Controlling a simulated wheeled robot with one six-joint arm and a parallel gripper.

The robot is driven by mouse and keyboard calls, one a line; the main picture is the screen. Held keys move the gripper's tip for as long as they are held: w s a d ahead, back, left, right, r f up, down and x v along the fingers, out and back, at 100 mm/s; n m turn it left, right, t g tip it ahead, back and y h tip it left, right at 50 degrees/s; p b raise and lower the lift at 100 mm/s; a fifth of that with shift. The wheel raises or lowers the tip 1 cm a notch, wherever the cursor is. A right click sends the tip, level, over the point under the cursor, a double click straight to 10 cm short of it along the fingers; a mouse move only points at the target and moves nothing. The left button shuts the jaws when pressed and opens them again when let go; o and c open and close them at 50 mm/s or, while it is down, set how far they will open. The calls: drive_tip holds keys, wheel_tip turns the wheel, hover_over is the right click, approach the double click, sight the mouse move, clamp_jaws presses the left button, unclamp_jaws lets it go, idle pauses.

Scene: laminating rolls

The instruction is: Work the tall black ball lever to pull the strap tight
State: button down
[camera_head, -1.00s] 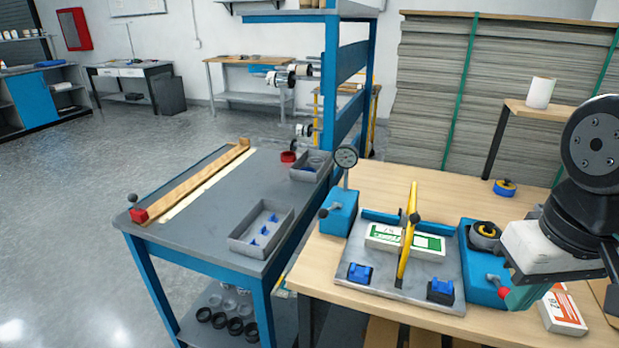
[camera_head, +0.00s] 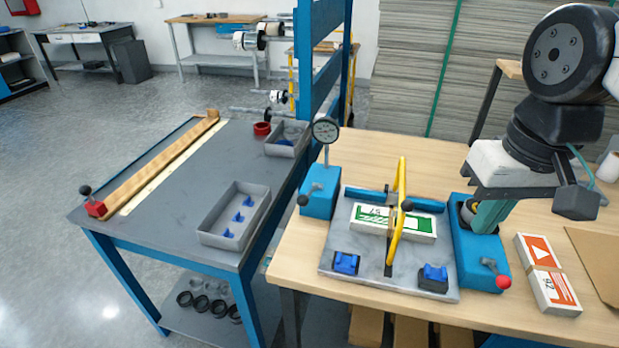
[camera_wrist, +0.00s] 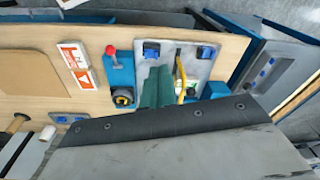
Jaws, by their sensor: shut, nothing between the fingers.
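My gripper (camera_head: 484,222) has teal fingers, shut and empty, over the right blue block (camera_head: 478,250); they also show in the wrist view (camera_wrist: 157,87). A black ball (camera_head: 406,206) shows against the yellow curved bar (camera_head: 397,225) on the metal plate (camera_head: 340,240). The gripper is to its right and apart from it. A dark strap-like strip (camera_head: 389,255) runs by the bar across the white and green box (camera_head: 418,225); whether it is taut I cannot tell. Another black ball (camera_head: 303,200) is on the left blue block (camera_head: 320,187).
The right block carries a red ball lever (camera_head: 503,282). A dial gauge (camera_head: 326,130) rises at the left block. Blue clips (camera_head: 346,263) sit on the plate's front. An orange and white box (camera_head: 548,275) lies at right. A grey cart (camera_head: 180,200) stands left.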

drive_tip(key=w+a+r+m+g+y, duration=0.15)
drive_tip(key=w+a, duration=0.25)
drive_tip(key=w, duration=0.4)
drive_tip(key=w+a+r+m+h, duration=0.1)
drive_tip(key=w+a+r, duration=0.15)
drive_tip(key=w, duration=0.45)
drive_tip(key=w+a+f+m+g+y, duration=0.1)
drive_tip(key=w+a+f+m, duration=0.1)
drive_tip(key=w+a, duration=0.9)
drive_tip(key=w+f, duration=0.1)
drive_tip(key=w, duration=0.1)
drive_tip(key=shift+w+a+f, duration=0.2)
drive_tip(key=shift+w+f, duration=0.1)
drive_tip(key=shift+m, duration=0.25)
hover_over(311, 192)
drive_tip(key=d, duration=0.1)
wheel_tip(311, 192, down, 10)
drive_tip(key=shift+s+a+f, duration=0.3)
drive_tip(key=shift+s+f, duration=0.05)
drive_tip(key=shift+s, duration=0.2)
drive_tip(key=shift+s+a+f, duration=0.25)
drive_tip(key=shift+s+f, duration=0.05)
drive_tip(key=shift+s, duration=0.25)
drive_tip(key=shift+s+a+f, duration=0.3)
drive_tip(key=shift+s+f, duration=0.05)
drive_tip(key=shift+s, duration=0.2)
drive_tip(key=shift+s+a, duration=0.1)
